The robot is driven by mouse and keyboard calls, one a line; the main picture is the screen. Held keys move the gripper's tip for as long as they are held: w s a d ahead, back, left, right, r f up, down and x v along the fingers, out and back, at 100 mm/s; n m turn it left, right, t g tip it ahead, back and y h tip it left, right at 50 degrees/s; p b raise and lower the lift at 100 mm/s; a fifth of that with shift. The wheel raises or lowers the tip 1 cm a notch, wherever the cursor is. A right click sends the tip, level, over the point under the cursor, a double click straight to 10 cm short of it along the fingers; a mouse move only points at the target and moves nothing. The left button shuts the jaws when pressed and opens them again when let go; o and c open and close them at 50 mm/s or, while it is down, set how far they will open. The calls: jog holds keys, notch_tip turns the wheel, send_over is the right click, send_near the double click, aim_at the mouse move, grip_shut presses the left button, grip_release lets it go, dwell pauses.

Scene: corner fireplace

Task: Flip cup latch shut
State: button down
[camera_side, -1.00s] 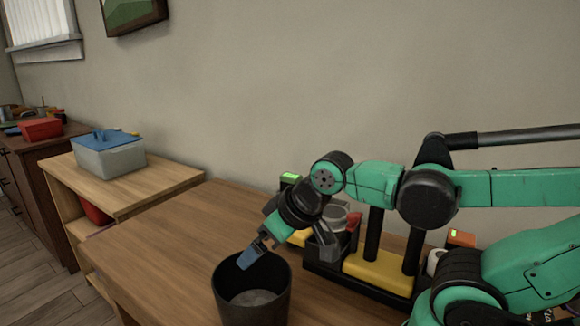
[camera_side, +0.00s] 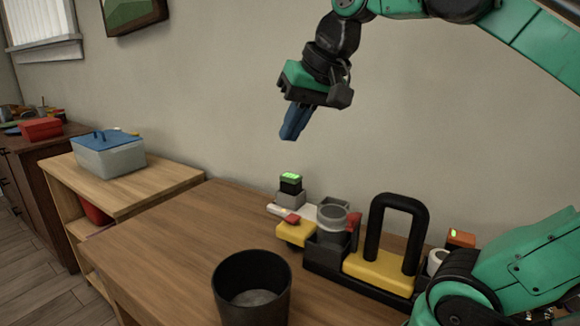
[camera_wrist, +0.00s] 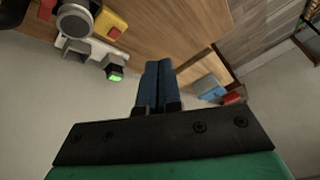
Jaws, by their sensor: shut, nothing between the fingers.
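A grey cup (camera_side: 332,217) sits upright in a dark square holder on the table, with a red piece (camera_side: 355,220) at its right side. A yellow block with a red part (camera_side: 291,219) is at its left. I cannot tell which red part is the cup latch or how it stands. My gripper (camera_side: 289,136) is high above the table, up and left of the cup, its blue fingers together and empty. The wrist view shows the closed fingers (camera_wrist: 158,65) at centre, and the cup (camera_wrist: 75,21) at upper left, well apart from them.
A black bin (camera_side: 251,290) stands at the table's front. A black-handled yellow block (camera_side: 380,271) is right of the cup. A green-lit device (camera_side: 290,184) stands behind it. A blue-lidded box (camera_side: 108,155) is on the left shelf. The table's left part is clear.

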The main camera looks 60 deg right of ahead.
jog(key=s+d+m+g, duration=0.2)
jog(key=s+d+m, duration=0.15)
jog(key=m, duration=0.35)
jog(key=m+y, duration=0.2)
jog(key=m, duration=1.8)
send_over(355, 216)
jog(key=s+d, duration=0.1)
jog(key=s, duration=0.4)
notch_tip(355, 216, down, 4)
jog(key=shift+w+d+f+g, duration=0.1)
jog(key=shift+f+g, duration=0.25)
jog(key=shift+g, duration=0.05)
jog(key=d+x, duration=0.1)
jog(key=x, duration=0.9)
jog(key=shift+a, duration=0.3)
